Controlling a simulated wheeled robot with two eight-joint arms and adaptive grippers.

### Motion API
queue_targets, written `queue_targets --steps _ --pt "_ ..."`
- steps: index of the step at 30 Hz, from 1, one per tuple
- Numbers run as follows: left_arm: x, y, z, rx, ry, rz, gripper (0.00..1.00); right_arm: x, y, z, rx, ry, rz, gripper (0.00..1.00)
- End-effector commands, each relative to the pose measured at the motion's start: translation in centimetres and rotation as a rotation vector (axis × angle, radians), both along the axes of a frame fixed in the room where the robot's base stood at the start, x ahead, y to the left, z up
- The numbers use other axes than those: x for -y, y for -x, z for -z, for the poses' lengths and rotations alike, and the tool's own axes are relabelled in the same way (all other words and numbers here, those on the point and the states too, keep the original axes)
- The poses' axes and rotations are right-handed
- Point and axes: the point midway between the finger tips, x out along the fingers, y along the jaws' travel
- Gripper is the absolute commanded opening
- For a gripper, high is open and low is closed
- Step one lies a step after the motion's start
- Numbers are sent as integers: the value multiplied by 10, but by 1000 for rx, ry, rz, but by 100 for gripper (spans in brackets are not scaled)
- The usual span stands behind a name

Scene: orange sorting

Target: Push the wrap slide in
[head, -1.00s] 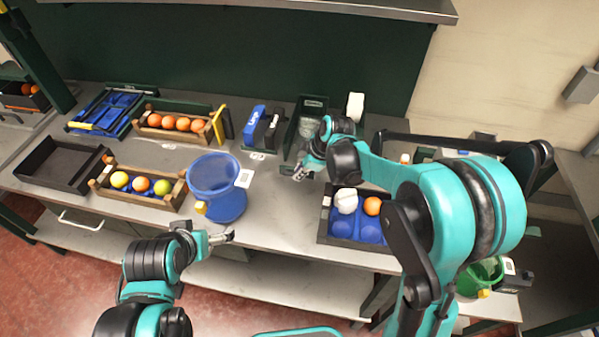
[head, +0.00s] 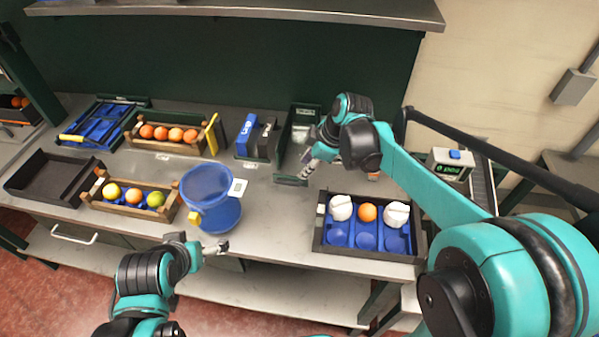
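The wrap slide seems to belong to the dark green open-topped holder (head: 304,116) at the back middle of the bench, with pale grey material inside. Its front end reaches toward my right gripper, and my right wrist covers part of it. My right gripper (head: 305,168) points down at the front of this holder; its fingers are small and partly overlap the holder, so contact is unclear. I see nothing in it. My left gripper (head: 220,247) is in front of the bench edge, below the blue bucket, apart from the holder, with no object visible in it.
A black crate (head: 322,238) with blue cups holds an orange and two white wrapped items. A blue bucket (head: 212,200), a blue-and-black box (head: 256,136), wooden fruit crates (head: 135,209) and an empty black tray (head: 48,178) stand leftward. Bare bench lies between bucket and crate.

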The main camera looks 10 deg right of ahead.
Motion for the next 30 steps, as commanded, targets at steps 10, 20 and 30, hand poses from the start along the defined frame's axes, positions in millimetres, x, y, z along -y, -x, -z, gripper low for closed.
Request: queue_targets --steps 10,20,30 --pt "0 0 0 0 0 0 100 5 5 -14 0 0 0 32" --pt "0 0 -28 0 0 0 100 2 -3 -13 0 0 -1 32" --pt "0 0 -99 0 0 0 100 -8 -9 13 1 -1 -1 32"
